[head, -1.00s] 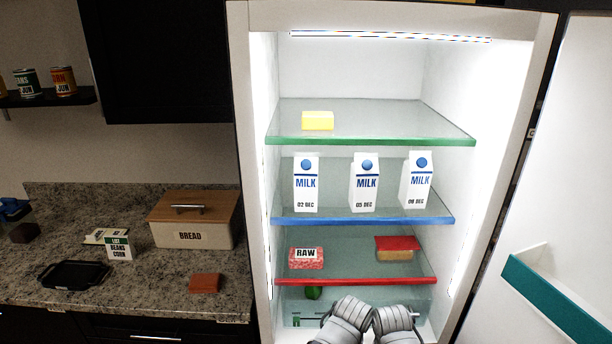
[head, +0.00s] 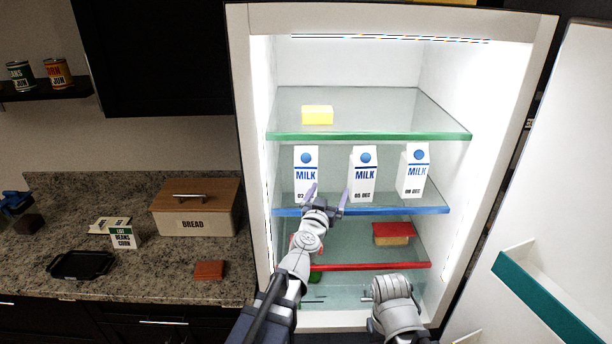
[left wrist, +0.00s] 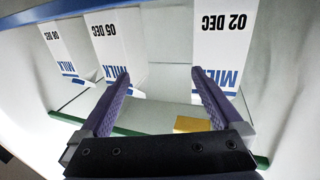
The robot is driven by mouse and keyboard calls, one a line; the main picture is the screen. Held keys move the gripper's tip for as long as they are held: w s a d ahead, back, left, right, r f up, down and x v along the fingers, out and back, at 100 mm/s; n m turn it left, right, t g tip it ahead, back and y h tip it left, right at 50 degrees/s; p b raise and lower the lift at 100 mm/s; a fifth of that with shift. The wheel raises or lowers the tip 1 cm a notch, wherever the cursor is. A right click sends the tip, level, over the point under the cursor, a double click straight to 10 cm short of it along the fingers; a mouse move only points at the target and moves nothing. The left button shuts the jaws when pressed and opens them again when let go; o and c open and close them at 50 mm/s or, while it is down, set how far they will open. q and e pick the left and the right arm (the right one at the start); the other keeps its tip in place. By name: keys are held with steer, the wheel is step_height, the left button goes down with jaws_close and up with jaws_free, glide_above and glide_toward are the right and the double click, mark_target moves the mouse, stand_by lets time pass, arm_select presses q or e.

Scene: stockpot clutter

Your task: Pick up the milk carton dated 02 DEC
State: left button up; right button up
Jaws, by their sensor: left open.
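The milk carton dated 02 DEC (head: 306,163) stands upright at the left of the blue-edged shelf, its date partly hidden by my gripper in the head view. In the left wrist view, which is upside down, the carton (left wrist: 226,40) is at the right with its date readable. My left gripper (head: 329,192) is open and empty in front of the shelf, between this carton and the 05 DEC carton (head: 362,170). In the left wrist view the gripper (left wrist: 161,73) has one finger overlapping the 02 DEC carton's edge.
The 08 DEC carton (head: 413,172) stands at the shelf's right. The green-edged shelf (head: 380,135) above holds a yellow block (head: 317,115). A red-lidded container (head: 393,234) sits on the red-edged shelf below. The open fridge door (head: 560,170) is at the right.

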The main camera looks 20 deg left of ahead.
mark_target(306, 175)
arm_select(q)
steer(key=a+n+y, duration=0.1)
steer(key=a+y, duration=0.1)
steer(key=a, duration=0.1)
steer(key=a+n+y, duration=0.2)
steer(key=a+y, duration=0.1)
steer(key=shift+a+r+g, duration=0.1)
steer(key=shift+a+g, duration=0.1)
steer(key=shift+g, duration=0.1)
steer(key=shift+x, duration=4)
steer(key=shift+s, duration=0.1)
jaws_close()
